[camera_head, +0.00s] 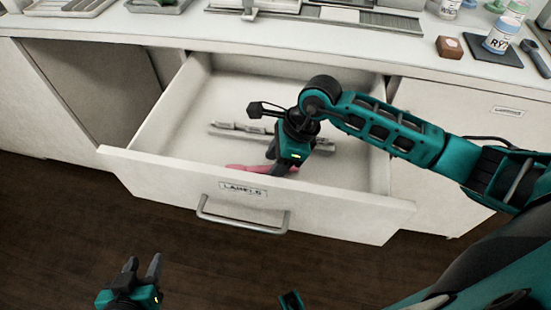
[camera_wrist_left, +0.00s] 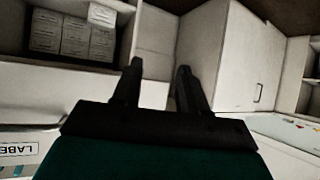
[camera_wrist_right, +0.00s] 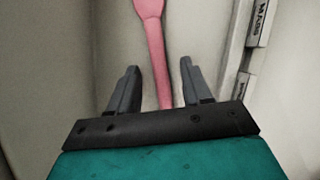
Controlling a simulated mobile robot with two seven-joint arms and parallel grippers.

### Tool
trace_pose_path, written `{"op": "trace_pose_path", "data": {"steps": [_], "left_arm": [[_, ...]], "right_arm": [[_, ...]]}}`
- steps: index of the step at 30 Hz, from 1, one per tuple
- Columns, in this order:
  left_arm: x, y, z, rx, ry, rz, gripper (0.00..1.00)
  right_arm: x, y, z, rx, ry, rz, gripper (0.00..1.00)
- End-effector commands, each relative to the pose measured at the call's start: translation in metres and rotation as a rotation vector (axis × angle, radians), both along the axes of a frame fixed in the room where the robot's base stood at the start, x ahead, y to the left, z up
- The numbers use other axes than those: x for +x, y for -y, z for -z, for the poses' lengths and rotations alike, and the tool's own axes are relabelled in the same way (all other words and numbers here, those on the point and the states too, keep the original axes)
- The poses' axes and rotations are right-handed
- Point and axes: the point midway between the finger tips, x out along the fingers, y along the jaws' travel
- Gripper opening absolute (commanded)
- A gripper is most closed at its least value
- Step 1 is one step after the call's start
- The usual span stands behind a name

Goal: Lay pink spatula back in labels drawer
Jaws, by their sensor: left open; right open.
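The labels drawer (camera_head: 155,174) is pulled open, with a LABELS card (camera_head: 243,190) on its front above a bar handle. The pink spatula (camera_head: 250,168) lies inside near the front wall, partly hidden by my right gripper. My right gripper (camera_head: 278,166) is inside the drawer, pointing down. In the right wrist view the pink spatula (camera_wrist_right: 158,50) runs between the open fingers (camera_wrist_right: 153,92), which stand apart on both sides of its handle. My left gripper (camera_head: 144,268) is open and empty, low in front of the drawer; its fingers (camera_wrist_left: 160,88) also show in the left wrist view.
Grey label bars (camera_head: 235,130) lie across the drawer behind my right gripper, one marked MACS (camera_wrist_right: 262,20). The counter above holds trays, a brown block (camera_head: 450,47) and a labelled jar (camera_head: 501,36). The drawer's left part is bare.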

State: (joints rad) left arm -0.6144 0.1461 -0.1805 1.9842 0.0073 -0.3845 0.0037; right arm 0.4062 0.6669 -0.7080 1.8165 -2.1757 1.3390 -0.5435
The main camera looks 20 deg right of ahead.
Motion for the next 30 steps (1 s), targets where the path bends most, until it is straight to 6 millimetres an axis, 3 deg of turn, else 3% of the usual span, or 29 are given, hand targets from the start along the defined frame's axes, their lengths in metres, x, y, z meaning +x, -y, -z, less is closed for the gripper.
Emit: {"op": "trace_pose_path", "data": {"steps": [7, 11, 21, 30], "left_arm": [[0.000, 0.002, -0.002, -0.007, -0.010, 0.002, 0.43], [0.005, 0.008, -0.019, -0.016, 0.011, 0.012, 0.43], [0.002, 0.002, -0.015, -0.002, 0.004, 0.005, 0.43], [0.000, 0.001, -0.012, 0.000, -0.003, 0.003, 0.43]], "right_arm": [[0.000, 0.000, 0.000, 0.000, 0.000, 0.000, 0.49], [-0.002, 0.010, -0.025, -0.004, 0.004, 0.001, 0.49], [-0.012, 0.037, -0.094, -0.003, 0.004, 0.001, 0.49], [-0.016, 0.047, -0.119, 0.000, 0.001, 0.000, 0.49]]}}
